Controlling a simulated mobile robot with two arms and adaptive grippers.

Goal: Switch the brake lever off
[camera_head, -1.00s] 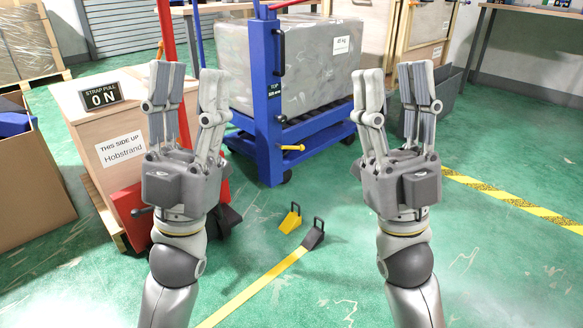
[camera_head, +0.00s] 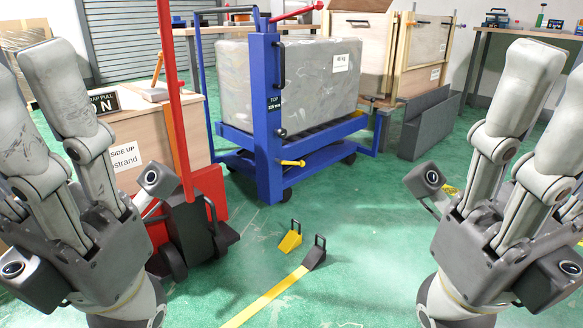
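A blue lift cart (camera_head: 268,115) stands ahead with a large grey block on its bed. A short yellow lever (camera_head: 292,163) sticks out to the right low on its post, and a red lever (camera_head: 297,12) sits at the post's top. I cannot tell which is the brake lever. My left gripper (camera_head: 22,85) is at the left edge, close to the camera, fingers upward, apart and empty; part is cut off. My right gripper (camera_head: 548,95) is at the right edge, also with fingers apart and empty. Neither touches a lever.
A red-framed truck (camera_head: 180,120) and a wooden crate (camera_head: 140,140) stand left of the cart. Green floor between my grippers is mostly clear.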

